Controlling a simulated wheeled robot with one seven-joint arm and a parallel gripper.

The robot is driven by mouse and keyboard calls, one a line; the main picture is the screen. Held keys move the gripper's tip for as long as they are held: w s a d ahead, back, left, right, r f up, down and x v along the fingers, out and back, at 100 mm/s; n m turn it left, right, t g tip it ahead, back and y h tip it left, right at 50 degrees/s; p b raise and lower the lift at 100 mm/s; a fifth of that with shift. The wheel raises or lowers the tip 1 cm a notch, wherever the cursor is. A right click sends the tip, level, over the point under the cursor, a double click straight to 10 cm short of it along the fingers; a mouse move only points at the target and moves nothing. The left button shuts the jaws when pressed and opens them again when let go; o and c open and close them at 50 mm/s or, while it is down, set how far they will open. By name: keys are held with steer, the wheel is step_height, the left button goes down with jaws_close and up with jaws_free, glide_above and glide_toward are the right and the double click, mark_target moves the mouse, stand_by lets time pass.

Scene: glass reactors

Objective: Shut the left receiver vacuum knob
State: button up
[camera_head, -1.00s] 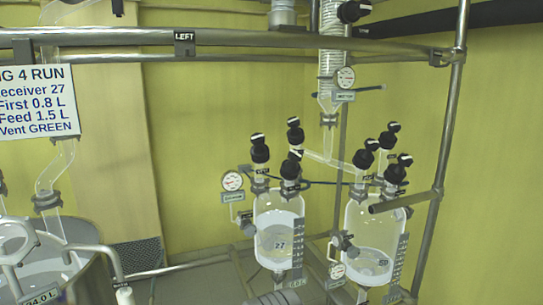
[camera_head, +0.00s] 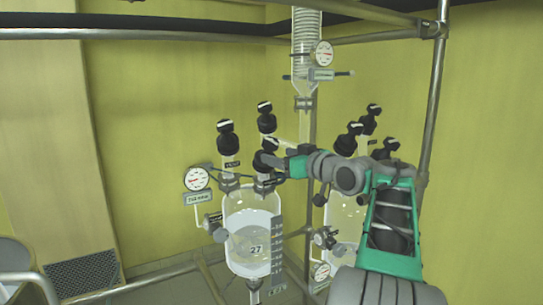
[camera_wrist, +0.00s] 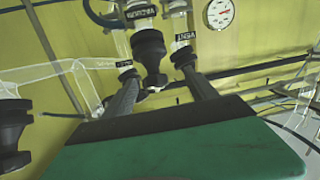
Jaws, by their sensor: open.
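The left receiver (camera_head: 252,225) is a clear glass vessel marked 27, part filled, with several black knobs on its top. The vacuum knob (camera_wrist: 150,52) is black with a white mark at its tip, under an upside-down label that seems to read VACUUM. It looks to be the front right knob (camera_head: 264,160) in the head view. My gripper (camera_wrist: 160,80) is open, its two dark fingers reaching towards this knob, which shows between them. I cannot tell whether they touch it. In the head view my gripper (camera_head: 284,165) partly covers the knob's right side.
A vent knob (camera_wrist: 183,57) stands close by the right finger. Other left-receiver knobs (camera_head: 226,138) and (camera_head: 266,118) rise beside and behind. A gauge (camera_head: 198,178) hangs left. The right receiver (camera_head: 341,212) is partly hidden behind my arm. A metal rail (camera_head: 435,110) stands right.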

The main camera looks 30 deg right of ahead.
mark_target(274, 144)
steer(key=shift+s+d+r+t, duration=0.2)
steer(key=shift+d+r, duration=0.2)
steer(key=shift+r, duration=0.15)
steer(key=shift+s+d+r+t, duration=0.1)
steer(key=shift+d+r+t, duration=0.1)
steer(key=shift+d+r, duration=0.25)
steer(key=w+p, duration=0.1)
steer(key=w, duration=0.1)
steer(key=w+p, duration=0.1)
steer(key=w, duration=0.1)
steer(key=w+p, duration=0.1)
steer(key=w, duration=0.1)
steer(key=shift+w+a+r, duration=0.1)
steer(key=shift+w+a, duration=0.1)
steer(key=shift+a, duration=0.15)
steer(key=shift+w, duration=0.45)
steer(key=shift+c, duration=0.6)
steer(key=c, duration=1.3)
steer(key=shift+a+f+m+h+b, duration=0.1)
steer(key=shift+f+m+h+b, duration=0.2)
steer(key=shift+h+b, duration=0.35)
